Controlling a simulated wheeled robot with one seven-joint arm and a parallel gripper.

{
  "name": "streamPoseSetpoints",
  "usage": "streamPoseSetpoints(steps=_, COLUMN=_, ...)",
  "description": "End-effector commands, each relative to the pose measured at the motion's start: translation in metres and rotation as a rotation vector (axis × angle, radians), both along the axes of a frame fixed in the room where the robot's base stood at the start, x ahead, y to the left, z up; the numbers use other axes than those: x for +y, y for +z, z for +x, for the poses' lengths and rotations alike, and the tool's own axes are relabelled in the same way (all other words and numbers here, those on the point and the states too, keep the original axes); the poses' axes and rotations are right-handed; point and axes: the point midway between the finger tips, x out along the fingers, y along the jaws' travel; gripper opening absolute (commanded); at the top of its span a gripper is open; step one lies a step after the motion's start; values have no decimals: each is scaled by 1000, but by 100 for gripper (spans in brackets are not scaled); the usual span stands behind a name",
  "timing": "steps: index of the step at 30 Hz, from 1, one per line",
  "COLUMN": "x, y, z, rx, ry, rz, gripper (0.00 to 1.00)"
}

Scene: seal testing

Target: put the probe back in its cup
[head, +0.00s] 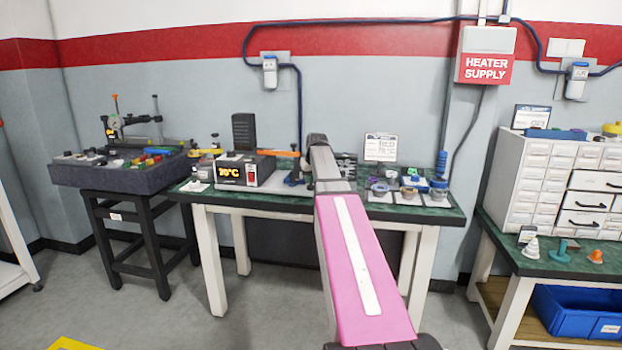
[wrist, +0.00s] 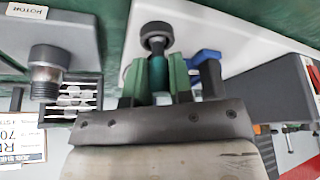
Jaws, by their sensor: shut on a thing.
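In the wrist view my gripper (wrist: 155,85) has two green fingers shut on a teal piece, which I take to be the probe (wrist: 158,72). A dark round knob (wrist: 156,36) shows just past the teal piece; I cannot tell whether it is part of it or something behind it. In the head view my pink arm reaches over the green workbench (head: 455,214), and it hides the fingers and the probe. I cannot pick out the probe's cup with certainty in either view.
Beside the fingers is a blue part (wrist: 204,57). The heater box (head: 245,172) sits left of my arm. Small parts on plates (head: 408,197) and a sign (head: 381,147) stand right.

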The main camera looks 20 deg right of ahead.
Motion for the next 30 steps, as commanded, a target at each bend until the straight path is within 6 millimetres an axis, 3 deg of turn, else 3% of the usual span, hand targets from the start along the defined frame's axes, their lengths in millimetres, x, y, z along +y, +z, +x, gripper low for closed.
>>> streamPoseSetpoints(steps=6, x=0, y=0, z=0, rx=0, ry=0, rz=0, gripper=0)
streamPoseSetpoints(steps=7, x=0, y=0, z=0, rx=0, ry=0, rz=0, gripper=28)
streamPoseSetpoints(steps=9, x=0, y=0, z=0, rx=0, ry=0, rz=0, gripper=50)
streamPoseSetpoints(steps=20, x=0, y=2, z=0, rx=0, ry=0, rz=0, gripper=51)
streamPoseSetpoints(steps=30, x=0, y=25, z=0, rx=-1, ry=0, rz=0, gripper=51)
